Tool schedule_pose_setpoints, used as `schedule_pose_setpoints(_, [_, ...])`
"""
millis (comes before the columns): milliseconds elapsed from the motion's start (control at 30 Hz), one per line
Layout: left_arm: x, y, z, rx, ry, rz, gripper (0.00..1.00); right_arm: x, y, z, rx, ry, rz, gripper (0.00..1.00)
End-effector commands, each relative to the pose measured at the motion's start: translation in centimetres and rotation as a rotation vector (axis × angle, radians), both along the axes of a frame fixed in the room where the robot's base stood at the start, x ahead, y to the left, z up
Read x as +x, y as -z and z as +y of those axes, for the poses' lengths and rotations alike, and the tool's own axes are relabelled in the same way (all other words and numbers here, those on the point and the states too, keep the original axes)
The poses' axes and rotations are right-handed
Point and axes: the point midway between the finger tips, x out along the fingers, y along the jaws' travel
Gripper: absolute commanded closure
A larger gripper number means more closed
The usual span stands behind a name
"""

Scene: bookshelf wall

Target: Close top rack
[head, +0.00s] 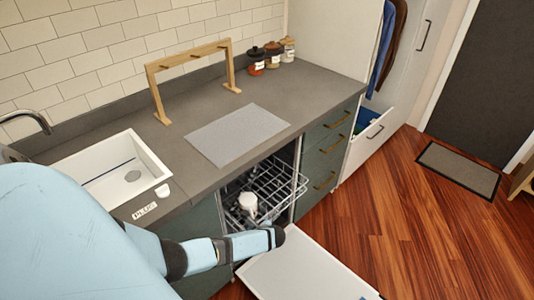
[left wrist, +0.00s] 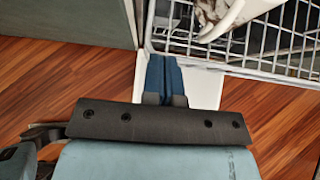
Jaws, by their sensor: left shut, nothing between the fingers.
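The top rack (head: 285,185) is a wire rack pulled partly out of the open dishwasher under the counter. A white cup-like item (head: 248,202) sits in it. The lowered dishwasher door (head: 305,270) lies open below. My left arm reaches in from the left, and its gripper (head: 277,236) is in front of the rack, above the door. In the left wrist view my blue fingers (left wrist: 164,58) are shut together and empty, near the corner of the white wire rack (left wrist: 275,65). Whether they touch it I cannot tell. The white item (left wrist: 228,18) shows there too. My right gripper is not in view.
A sink (head: 110,172) and a grey mat (head: 237,135) are on the counter (head: 300,98). A wooden stand (head: 192,58) and several jars (head: 272,55) stand at the back. Drawers (head: 325,150) adjoin the dishwasher's right side.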

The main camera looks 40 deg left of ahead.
Motion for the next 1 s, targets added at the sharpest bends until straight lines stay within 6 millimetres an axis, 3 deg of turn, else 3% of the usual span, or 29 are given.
schedule_pose_setpoints(33, [0.1,0.0,1.6,0.004,-0.001,0.001,1.00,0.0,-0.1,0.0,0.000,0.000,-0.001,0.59])
schedule_pose_setpoints(200, [0.4,0.1,5.4,0.002,-0.001,0.001,1.00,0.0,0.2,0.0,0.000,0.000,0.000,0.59])
schedule_pose_setpoints(400, [0.7,0.1,8.6,0.001,0.000,0.001,1.00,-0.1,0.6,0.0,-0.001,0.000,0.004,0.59])
schedule_pose_setpoints(633, [0.8,0.1,10.4,0.001,0.000,0.001,1.00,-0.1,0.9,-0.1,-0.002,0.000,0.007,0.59])
schedule_pose_setpoints(1000, [0.8,0.1,10.8,0.000,0.001,0.001,1.00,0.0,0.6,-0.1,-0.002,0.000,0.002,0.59])
